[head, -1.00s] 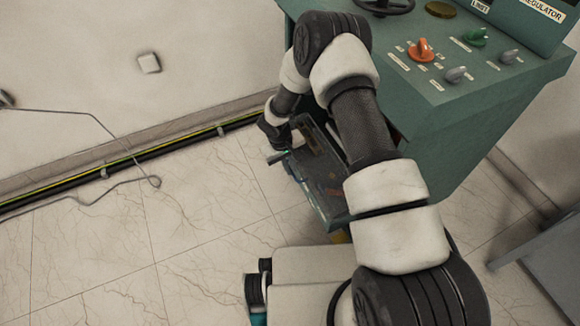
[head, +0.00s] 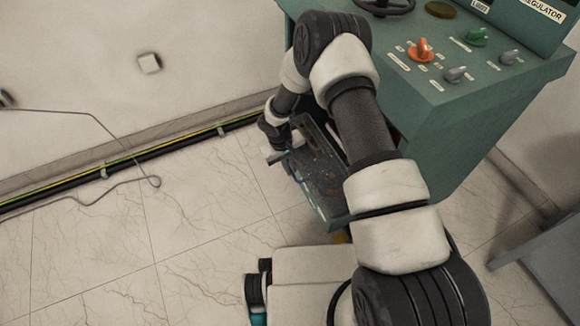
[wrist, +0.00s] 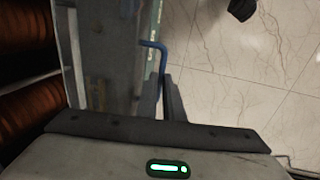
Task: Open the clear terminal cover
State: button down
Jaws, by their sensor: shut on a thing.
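The clear terminal cover (head: 318,178) is a see-through, dark-looking panel on the lower left side of the green cabinet. It stands out from the cabinet side at an angle, and my arm hides part of it. In the wrist view the cover (wrist: 108,55) is a hazy pane in front of me, with a blue bent handle (wrist: 153,46) at its right edge. My gripper (head: 275,154) is at the cover's outer far edge. In the wrist view my gripper (wrist: 172,98) is shut at the blue handle; the exact contact is hard to see.
The green cabinet (head: 470,110) with knobs and a handwheel stands at the right. Orange-brown ribbed coils (wrist: 30,110) are at the wrist view's left. A black and yellow cable (head: 130,160) runs along the wall base. The tiled floor (head: 180,230) to the left is mostly clear.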

jog(key=shift+r, duration=0.1)
dwell(0.5)
jog(key=shift+d+r+y+p, duration=0.2)
jog(key=shift+r+y+p, duration=0.35)
jog(key=shift+r, duration=0.3)
jog(key=w+d+r+p, duration=0.4)
jog(key=d+r, duration=0.7)
jog(key=r, duration=0.2)
jog(key=shift+d+g, duration=0.15)
jog(key=shift+g, duration=0.15)
jog(key=c, duration=1.9)
grip_release()
jog(key=shift+r, duration=0.15)
jog(key=shift+w, duration=0.2)
jog(key=shift+a+r, duration=0.1)
jog(key=shift+a, duration=0.1)
